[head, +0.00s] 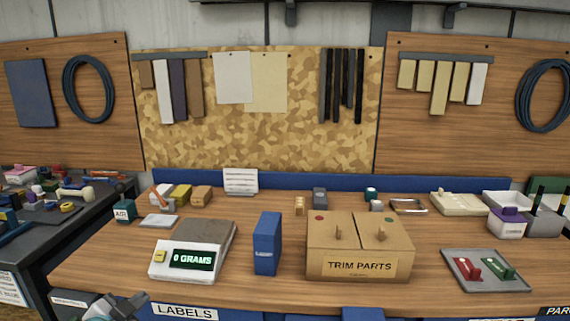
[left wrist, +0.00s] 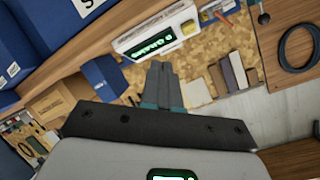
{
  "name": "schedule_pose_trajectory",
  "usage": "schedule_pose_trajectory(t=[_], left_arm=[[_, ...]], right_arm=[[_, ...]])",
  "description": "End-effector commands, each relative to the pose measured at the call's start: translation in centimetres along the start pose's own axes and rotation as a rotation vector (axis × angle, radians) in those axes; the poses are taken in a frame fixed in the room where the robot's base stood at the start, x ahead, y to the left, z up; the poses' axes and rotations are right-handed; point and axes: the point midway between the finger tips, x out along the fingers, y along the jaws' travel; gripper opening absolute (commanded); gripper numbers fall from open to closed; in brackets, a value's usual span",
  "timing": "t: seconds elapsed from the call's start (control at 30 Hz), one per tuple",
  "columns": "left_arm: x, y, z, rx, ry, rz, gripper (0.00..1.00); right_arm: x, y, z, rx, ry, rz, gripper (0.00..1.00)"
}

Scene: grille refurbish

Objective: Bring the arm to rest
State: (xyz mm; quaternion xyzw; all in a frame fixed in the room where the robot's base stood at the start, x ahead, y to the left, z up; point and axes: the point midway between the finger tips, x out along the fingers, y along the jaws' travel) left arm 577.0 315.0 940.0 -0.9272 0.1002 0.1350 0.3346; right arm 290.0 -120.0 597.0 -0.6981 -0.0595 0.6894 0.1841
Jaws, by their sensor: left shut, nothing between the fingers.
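My left gripper (head: 136,298) shows at the bottom left of the head view, low in front of the bench's front edge. In the left wrist view its two grey fingers (left wrist: 161,68) are together with nothing between them. It touches nothing that I can see. My right gripper is in neither view.
The wooden bench (head: 110,262) carries a scale (head: 192,250) reading 0 GRAMS, a blue box (head: 267,243), a TRIM PARTS box (head: 358,247) and a grey tray (head: 486,270) with red and green pieces. A cluttered dark table (head: 62,237) stands at left. Bare bench shows left of the scale.

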Motion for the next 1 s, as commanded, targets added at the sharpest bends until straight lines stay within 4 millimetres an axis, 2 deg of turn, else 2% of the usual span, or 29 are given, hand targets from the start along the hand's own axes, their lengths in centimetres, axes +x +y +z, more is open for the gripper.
schedule_pose_trajectory(t=[0.1, 0.27, 0.37, 0.4, 0.47, 0.5, 0.57, 0.6, 0.7, 0.8, 0.83, 0.9, 1.0], left_arm=[[1.2, 3.7, 0.8, -0.035, -0.032, 0.087, 0.0], [2.0, 10.0, 2.6, -0.108, -0.1, 0.219, 0.0], [1.8, 15.1, 4.2, -0.187, -0.171, 0.321, 0.0], [1.3, 17.7, 5.0, -0.231, -0.214, 0.371, 0.0], [0.1, 21.9, 6.3, -0.31, -0.295, 0.451, 0.0], [-1.2, 24.9, 7.3, -0.371, -0.363, 0.506, 0.0], [-3.6, 29.2, 8.7, -0.467, -0.478, 0.578, 0.0], [-5.4, 31.7, 9.6, -0.531, -0.56, 0.616, 0.0], [-10.2, 36.6, 11.6, -0.683, -0.771, 0.673, 0.0], [-14.3, 39.4, 13.2, -0.831, -0.969, 0.662, 0.0], [-15.3, 39.8, 13.5, -0.883, -1.026, 0.64, 0.0], [-16.3, 39.8, 13.8, -0.985, -1.11, 0.577, 0.0], [-16.3, 39.8, 13.9, -1.039, -1.14, 0.544, 0.0]], right_arm=[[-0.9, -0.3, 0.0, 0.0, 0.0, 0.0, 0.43], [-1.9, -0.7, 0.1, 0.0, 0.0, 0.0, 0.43], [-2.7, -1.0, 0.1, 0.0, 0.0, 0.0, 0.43], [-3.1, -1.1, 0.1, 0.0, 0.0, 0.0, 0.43], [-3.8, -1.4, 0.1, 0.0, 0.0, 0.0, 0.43], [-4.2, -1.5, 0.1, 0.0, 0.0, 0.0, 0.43], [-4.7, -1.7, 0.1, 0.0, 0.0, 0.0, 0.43], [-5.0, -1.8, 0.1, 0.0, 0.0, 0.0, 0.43], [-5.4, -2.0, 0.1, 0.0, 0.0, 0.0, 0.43], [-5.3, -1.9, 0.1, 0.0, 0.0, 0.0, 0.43], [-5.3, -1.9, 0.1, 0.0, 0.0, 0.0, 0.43], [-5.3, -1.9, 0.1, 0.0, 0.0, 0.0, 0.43], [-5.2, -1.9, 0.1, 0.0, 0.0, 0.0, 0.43]])
